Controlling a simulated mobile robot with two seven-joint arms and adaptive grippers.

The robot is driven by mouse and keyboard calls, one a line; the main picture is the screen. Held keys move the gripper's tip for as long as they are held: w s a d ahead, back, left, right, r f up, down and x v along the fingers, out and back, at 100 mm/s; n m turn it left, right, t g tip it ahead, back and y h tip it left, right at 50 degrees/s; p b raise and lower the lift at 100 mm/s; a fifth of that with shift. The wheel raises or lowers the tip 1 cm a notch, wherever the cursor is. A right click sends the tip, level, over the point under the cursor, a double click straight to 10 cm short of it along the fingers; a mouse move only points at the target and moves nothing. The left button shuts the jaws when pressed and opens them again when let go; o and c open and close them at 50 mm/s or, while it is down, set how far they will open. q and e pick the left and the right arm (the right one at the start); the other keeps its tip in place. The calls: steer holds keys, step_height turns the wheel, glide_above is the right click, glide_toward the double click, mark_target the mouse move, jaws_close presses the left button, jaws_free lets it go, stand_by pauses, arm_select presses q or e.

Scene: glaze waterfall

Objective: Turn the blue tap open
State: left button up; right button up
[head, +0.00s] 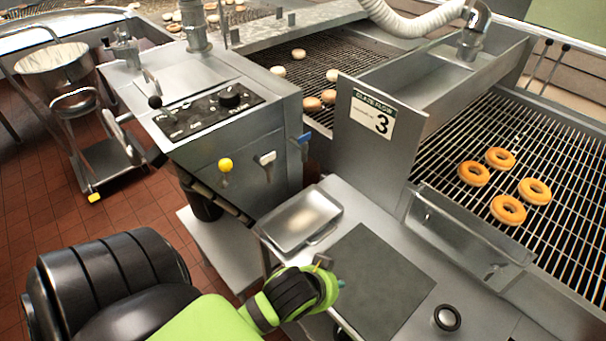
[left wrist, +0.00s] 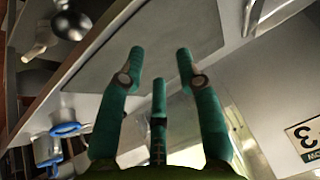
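The blue tap (head: 304,139) is a small blue lever on the front right corner of the grey control cabinet, right of a white lever. My left gripper (head: 335,272) is over the dark mat on the steel counter, below and slightly right of the tap in the head view, clear of it. In the left wrist view its green fingers (left wrist: 160,68) are spread with nothing between them. Blue loop-shaped parts (left wrist: 66,129) show at the lower left there; I cannot tell for certain that they are the tap. My right gripper is not in view.
A yellow knob (head: 225,165) and the white lever (head: 267,158) sit left of the tap. A metal tray (head: 300,217) stands between my left gripper and the cabinet. The panel numbered 3 (head: 373,119) rises to the right. Golden doughnuts (head: 508,209) lie on the right-hand grate.

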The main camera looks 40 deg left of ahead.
arm_select(q)
steer(key=w+d+r+m+t+h, duration=0.3)
steer(key=w+r+m+t, duration=0.6)
steer(key=w+r, duration=0.95)
steer(key=w+d+r+m+t+h, duration=0.4)
steer(key=w+d+r+m+h, duration=0.1)
steer(key=d+r+m+h, duration=0.15)
steer(key=m+g+y, duration=0.9)
steer(key=m+g, duration=1)
glide_above(303, 140)
steer(key=w, duration=0.1)
steer(key=shift+f, duration=0.3)
steer(key=shift+g, duration=0.3)
steer(key=f, duration=0.2)
steer(key=f+p, duration=0.2)
steer(key=f, duration=0.1)
steer(key=shift+s+a+f, duration=0.15)
steer(key=shift+a+f, duration=0.2)
steer(key=shift+d+f, duration=0.1)
steer(key=shift+f, duration=0.45)
jaws_close()
